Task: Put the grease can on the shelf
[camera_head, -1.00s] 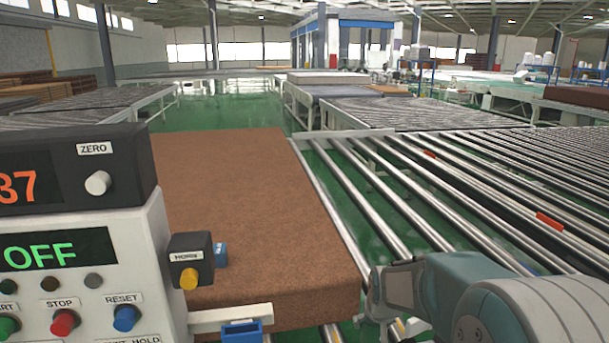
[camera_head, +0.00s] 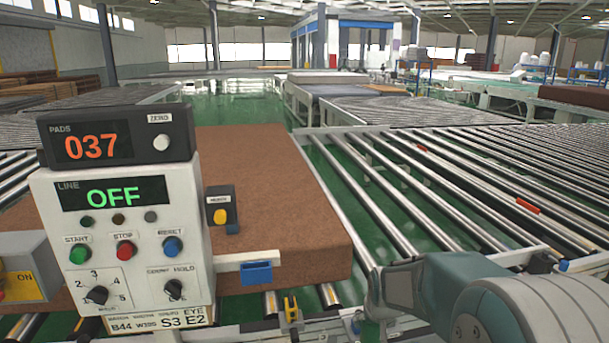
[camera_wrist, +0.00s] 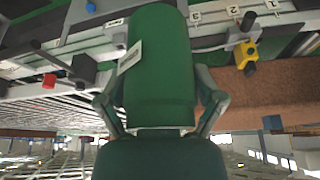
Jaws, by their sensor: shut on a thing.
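The grease can (camera_wrist: 161,65) is a green cylinder with a pale label on its side. It fills the middle of the wrist view. My gripper (camera_wrist: 160,108) is shut on it, with one grey finger on each side. In the head view my arm is at the lower right; the can and the fingertips cannot be made out there. No shelf can be clearly told. A pale rail (camera_wrist: 215,14) with number labels 1, 2 and 3 runs behind the can in the wrist view.
A control panel (camera_head: 125,240) reading 037 and OFF stands at the left front. A brown mattress pad (camera_head: 270,190) lies behind it. A horn box (camera_head: 220,206) and a blue holder (camera_head: 257,272) are beside the panel. Roller conveyors (camera_head: 440,185) spread to the right over green floor.

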